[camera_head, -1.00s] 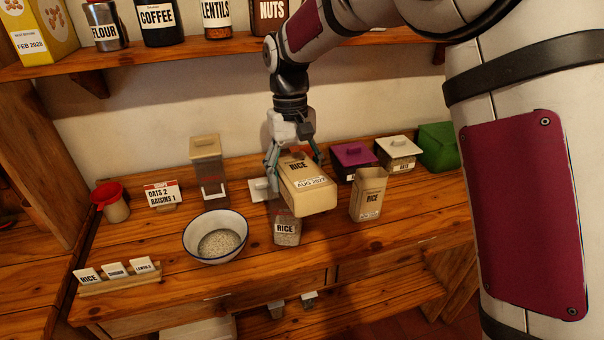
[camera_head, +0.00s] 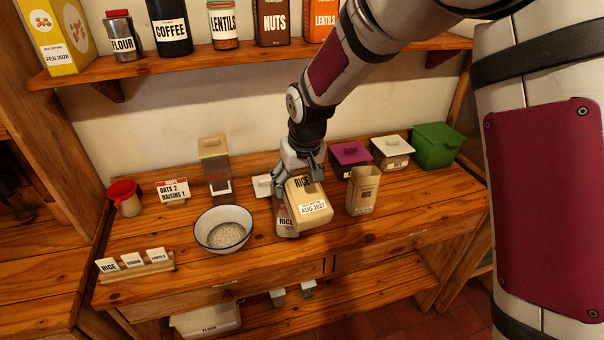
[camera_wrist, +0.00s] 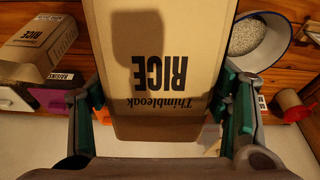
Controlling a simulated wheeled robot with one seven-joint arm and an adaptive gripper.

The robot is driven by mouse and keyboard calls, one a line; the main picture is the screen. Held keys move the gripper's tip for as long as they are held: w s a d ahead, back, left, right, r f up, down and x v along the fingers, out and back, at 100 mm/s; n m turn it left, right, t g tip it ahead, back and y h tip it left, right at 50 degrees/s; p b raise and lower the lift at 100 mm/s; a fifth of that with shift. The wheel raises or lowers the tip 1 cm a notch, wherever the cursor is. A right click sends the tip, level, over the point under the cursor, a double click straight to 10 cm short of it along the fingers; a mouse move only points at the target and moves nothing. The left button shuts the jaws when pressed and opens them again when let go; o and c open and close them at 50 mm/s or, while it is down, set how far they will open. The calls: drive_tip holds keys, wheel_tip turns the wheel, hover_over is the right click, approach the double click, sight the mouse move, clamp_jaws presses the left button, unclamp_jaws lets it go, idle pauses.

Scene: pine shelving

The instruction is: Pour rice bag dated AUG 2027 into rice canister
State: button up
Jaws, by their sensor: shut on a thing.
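My gripper (camera_head: 304,168) is shut on a tan rice bag (camera_head: 309,203) labelled AUG 2027. In the wrist view the bag (camera_wrist: 160,70) fills the middle between the green-edged fingers, its RICE lettering upside down. I cannot tell whether bag and canister touch, or whether rice is flowing. A second tan rice bag (camera_head: 363,192) stands upright to the right, and shows in the wrist view (camera_wrist: 38,45).
A white bowl of rice (camera_head: 223,228) stands left of the canister. A white lid (camera_head: 262,186) lies behind. Purple (camera_head: 350,160), white (camera_head: 391,153) and green (camera_head: 437,146) boxes stand at the back right. A card holder (camera_head: 134,266) sits front left. The front right counter is clear.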

sight(303, 183)
drive_tip(key=shift+s+d+t+y+p, duration=0.1)
drive_tip(key=shift+s+t+y+p, duration=0.3)
drive_tip(key=shift+t+p, duration=0.4)
drive_tip(key=t+p, duration=0.1)
drive_tip(key=s+t+p, duration=0.1)
drive_tip(key=shift+d+f+t+y+p, duration=0.1)
drive_tip(key=shift+f+t+y+p, duration=0.2)
drive_tip(key=shift+d+t+p, duration=0.1)
drive_tip(key=shift+t+p, duration=0.25)
drive_tip(key=shift+t, duration=0.15)
drive_tip(key=shift+y, duration=0.3)
drive_tip(key=shift+w+f, duration=0.1)
drive_tip(key=shift+s+r+t+p, duration=0.3)
drive_tip(key=shift+r+t+p, duration=0.2)
drive_tip(key=shift+t+p, duration=0.15)
drive_tip(key=shift+s+d+r+t+y, duration=0.2)
drive_tip(key=shift+r+t+y, duration=0.25)
drive_tip(key=shift+r+t, duration=0.65)
drive_tip(key=shift+s+d+r+t+y, duration=0.15)
drive_tip(key=shift+r+t+y, duration=0.3)
drive_tip(key=shift+r+t, duration=0.6)
